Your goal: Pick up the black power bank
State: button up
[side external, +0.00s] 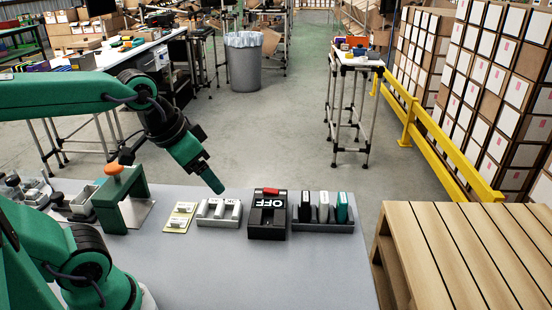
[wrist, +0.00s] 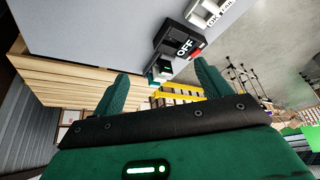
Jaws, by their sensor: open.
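The black power bank (side external: 305,209) stands upright in the left slot of a grey rack (side external: 318,228). A white one (side external: 323,208) stands in the middle slot and a teal one (side external: 342,209) in the right slot. My gripper (side external: 217,187) is open and empty, above and left of the rack, over the back edge of the table. In the wrist view its two fingers (wrist: 162,73) are spread apart. The rack's items show small and partly cut together between them, so the black one is hard to make out there.
A black box marked OFF with a red switch (side external: 268,214) stands just left of the rack. Further left are a grey slotted holder (side external: 219,212), a cream plate (side external: 180,218) and a green stand with an orange knob (side external: 121,199). The front of the table is clear. A wooden pallet (side external: 470,245) lies right.

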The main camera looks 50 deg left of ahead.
jog(key=w+m+g, duration=0.1)
jog(key=w+m, duration=0.1)
jog(key=w, duration=0.6)
jog(key=m+g, duration=0.4)
jog(key=m, duration=0.2)
send_over(306, 196)
notch_tip(306, 196, down, 14)
jog(key=shift+s+r, duration=0.15)
jog(key=shift+r, duration=0.05)
jog(key=shift+w+f, duration=0.2)
jog(key=shift+f, duration=0.1)
jog(key=shift+f, duration=0.15)
jog(key=shift+f, duration=1.2)
jog(key=shift+f, duration=0.1)
jog(key=shift+s+f, duration=0.1)
jog(key=shift+f, duration=2.35)
jog(key=shift+c, duration=0.5)
